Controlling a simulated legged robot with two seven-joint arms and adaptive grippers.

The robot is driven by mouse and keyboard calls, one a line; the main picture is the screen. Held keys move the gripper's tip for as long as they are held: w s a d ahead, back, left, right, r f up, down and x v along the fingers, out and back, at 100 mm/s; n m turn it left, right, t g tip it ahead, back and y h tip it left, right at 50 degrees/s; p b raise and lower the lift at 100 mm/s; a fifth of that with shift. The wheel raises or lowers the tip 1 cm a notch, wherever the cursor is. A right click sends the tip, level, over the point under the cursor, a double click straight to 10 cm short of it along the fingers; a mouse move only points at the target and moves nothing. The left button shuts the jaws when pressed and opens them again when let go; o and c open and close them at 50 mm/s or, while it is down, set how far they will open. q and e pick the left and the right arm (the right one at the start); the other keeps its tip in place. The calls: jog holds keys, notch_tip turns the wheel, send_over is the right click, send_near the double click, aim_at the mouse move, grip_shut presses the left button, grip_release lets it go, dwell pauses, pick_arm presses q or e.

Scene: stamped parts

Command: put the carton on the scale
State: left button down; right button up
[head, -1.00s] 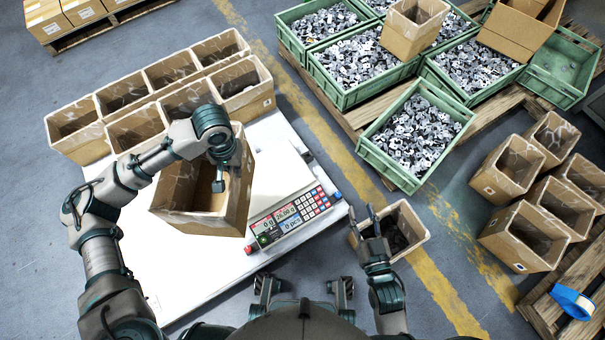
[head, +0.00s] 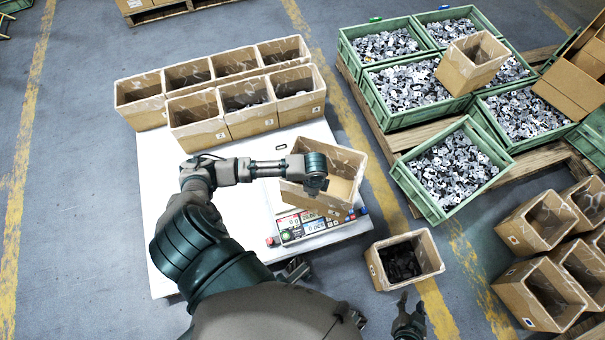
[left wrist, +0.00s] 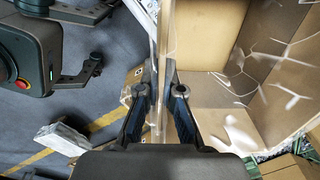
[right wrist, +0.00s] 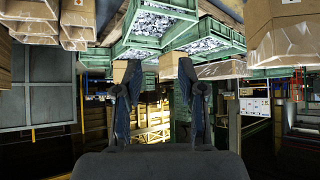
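The open, empty brown carton (head: 345,163) hangs tilted at the scale, hiding most of its platform. My left gripper (head: 315,184) is shut on one wall of this carton. The left wrist view shows the fingers (left wrist: 159,90) on either side of the carton wall (left wrist: 200,35). The scale (head: 308,226) shows its display and keypad at the front right of the white table. I cannot tell whether the carton touches the platform. My right gripper (head: 408,306) is low at the right, empty, its fingers (right wrist: 158,85) apart in the right wrist view.
Several cartons (head: 225,112) stand in two rows at the back of the white table (head: 160,200). A carton with dark parts (head: 376,266) stands on the floor right of the scale. Green crates of metal parts (head: 398,172) and more cartons (head: 515,236) fill the right side.

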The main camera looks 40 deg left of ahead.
pick_arm(q)
jog(key=s+a+f+m+p, duration=0.1)
jog(key=s+a+f+m, duration=0.5)
jog(key=s+a+f, duration=0.15)
pick_arm(e)
jog(key=s+d+f+g+h, duration=0.1)
jog(key=s+f+g, duration=0.15)
jog(key=s, duration=0.25)
pick_arm(q)
jog(key=w+a+f+b, duration=0.4)
jog(key=w+a+b, duration=0.2)
jog(key=w+a, duration=0.4)
jog(key=shift+a, duration=0.3)
jog(key=c, duration=1.3)
grip_release()
jog(key=shift+f, duration=0.1)
pick_arm(e)
jog(key=w+a+r+t+y, duration=0.3)
jog(key=w+a+r+t, duration=0.2)
jog(key=w+r+t, duration=0.7)
jog(key=shift+r+y, duration=0.3)
jog(key=shift+r, duration=0.4)
